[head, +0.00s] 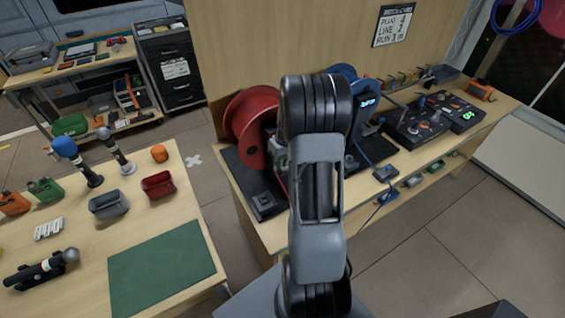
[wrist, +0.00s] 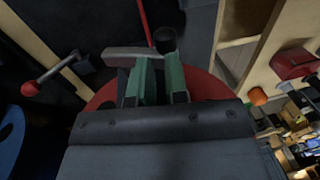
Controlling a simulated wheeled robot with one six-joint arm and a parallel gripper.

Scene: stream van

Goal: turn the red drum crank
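The red drum (head: 247,125) stands on the bench, partly hidden behind my arm in the head view. Its red disc (wrist: 205,86) shows behind my gripper in the wrist view. My gripper (wrist: 160,62) has two green fingers with a narrow gap between them. A dark round handle (wrist: 165,38) sits right at the fingertips, beside a flat grey-red bar (wrist: 125,53) that looks like the crank arm. I cannot tell whether the fingers touch the handle. In the head view my arm hides the gripper and the crank.
A blue drum (head: 343,78) stands to the right; part of it shows in the wrist view (wrist: 10,140). A metal rod with a red ball (wrist: 30,89) sticks out at the wrist view's left. A small dark box (head: 264,204) sits at the bench's front.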

